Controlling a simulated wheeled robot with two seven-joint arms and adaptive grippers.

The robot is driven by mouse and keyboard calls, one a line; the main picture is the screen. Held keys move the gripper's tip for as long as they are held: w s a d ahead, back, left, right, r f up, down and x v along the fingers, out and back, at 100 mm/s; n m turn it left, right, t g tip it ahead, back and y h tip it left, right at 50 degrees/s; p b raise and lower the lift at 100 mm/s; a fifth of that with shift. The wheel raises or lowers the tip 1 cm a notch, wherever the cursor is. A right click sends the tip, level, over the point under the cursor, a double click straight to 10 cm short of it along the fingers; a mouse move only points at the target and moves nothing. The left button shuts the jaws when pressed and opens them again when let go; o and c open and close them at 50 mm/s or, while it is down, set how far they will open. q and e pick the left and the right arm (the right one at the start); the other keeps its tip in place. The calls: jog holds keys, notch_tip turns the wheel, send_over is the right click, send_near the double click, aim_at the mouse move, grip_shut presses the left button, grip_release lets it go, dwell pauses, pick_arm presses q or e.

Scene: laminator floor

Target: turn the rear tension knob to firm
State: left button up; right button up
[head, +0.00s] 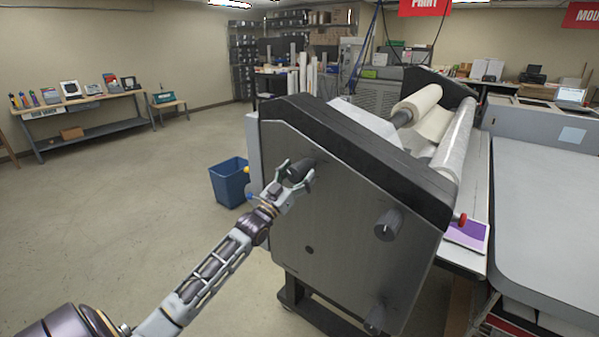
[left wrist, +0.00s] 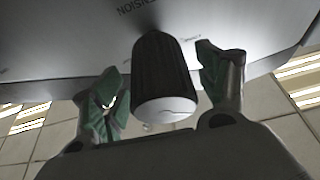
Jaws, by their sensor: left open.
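The rear tension knob (head: 302,166) is a dark ribbed cylinder on the laminator's grey side panel (head: 345,220), near its upper left. It shows large in the left wrist view (left wrist: 162,75), with a pale line on its end face and upside-down, partly hidden "TENSION" lettering behind it. My left gripper (head: 297,172) is open around this knob. In the left wrist view its green-padded fingers (left wrist: 158,65) stand on either side of the knob, with gaps visible. A second dark knob (head: 388,224) sits further right on the panel. My right gripper is not seen.
A third knob (head: 375,318) is low on the panel, and a red button or knob (head: 460,219) sits at the right edge. A blue bin (head: 229,183) stands on the floor behind my left gripper. Open floor lies to the left.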

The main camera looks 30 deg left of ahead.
pick_arm(q)
jog(key=shift+w+r, duration=0.1)
jog(key=shift+w, duration=0.25)
jog(key=c, duration=0.9)
jog(key=shift+c, duration=0.7)
